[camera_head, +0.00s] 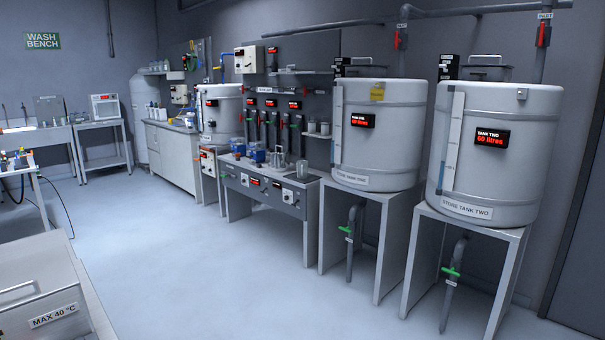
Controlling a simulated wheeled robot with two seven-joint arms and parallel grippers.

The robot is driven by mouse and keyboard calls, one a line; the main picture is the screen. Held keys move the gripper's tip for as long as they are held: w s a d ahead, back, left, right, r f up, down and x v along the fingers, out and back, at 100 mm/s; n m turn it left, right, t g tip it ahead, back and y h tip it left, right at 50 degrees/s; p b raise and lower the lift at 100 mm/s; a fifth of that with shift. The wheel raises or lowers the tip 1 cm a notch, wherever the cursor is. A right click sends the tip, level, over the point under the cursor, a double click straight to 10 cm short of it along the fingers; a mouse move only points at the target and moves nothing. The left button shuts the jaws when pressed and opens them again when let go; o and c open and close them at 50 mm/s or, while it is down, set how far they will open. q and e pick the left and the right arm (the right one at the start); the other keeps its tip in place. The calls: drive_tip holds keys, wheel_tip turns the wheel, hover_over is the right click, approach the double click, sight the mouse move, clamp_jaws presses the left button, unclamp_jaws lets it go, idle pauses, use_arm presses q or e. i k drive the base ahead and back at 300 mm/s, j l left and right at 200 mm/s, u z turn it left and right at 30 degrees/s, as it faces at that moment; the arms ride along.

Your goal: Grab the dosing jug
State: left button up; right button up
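A small metal vessel that may be the dosing jug (302,169) stands on the grey dosing bench (262,193), near its right end. A second small metal vessel (277,158) stands just left of it, among blue items. Both are too small to tell which is the jug. Neither of my grippers is in view.
Store tank one (375,145) and store tank two (487,170) stand on grey stands at right, with green-handled valves below. A box marked MAX 40 °C (45,300) is at the lower left. Open floor (190,260) lies before the dosing bench.

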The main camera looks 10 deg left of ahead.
sight(301, 165)
drive_tip(key=i+l+z, duration=0.15)
drive_tip(key=i, duration=0.15)
drive_tip(key=i+z, duration=0.15)
drive_tip(key=i, duration=0.15)
drive_tip(key=i+l+u, duration=0.1)
drive_tip(key=i, duration=0.35)
drive_tip(key=i+l+u, duration=0.1)
drive_tip(key=i, duration=0.4)
drive_tip(key=i+j+u, duration=0.15)
drive_tip(key=i+u, duration=0.75)
drive_tip(key=i+l+u, duration=0.15)
drive_tip(key=i+u, duration=0.3)
drive_tip(key=i+j, duration=0.1)
drive_tip(key=i, duration=0.55)
drive_tip(key=i+j+u, duration=0.1)
drive_tip(key=i, duration=0.55)
drive_tip(key=i+l+z, duration=0.1)
drive_tip(key=i+z, duration=0.2)
drive_tip(key=i, duration=0.25)
drive_tip(key=i+z, duration=0.35)
drive_tip(key=i, duration=0.15)
drive_tip(key=i+j+z, duration=0.3)
drive_tip(key=i, duration=0.2)
drive_tip(key=i+j+z, duration=0.15)
drive_tip(key=i+z, duration=0.15)
drive_tip(key=i, duration=0.35)
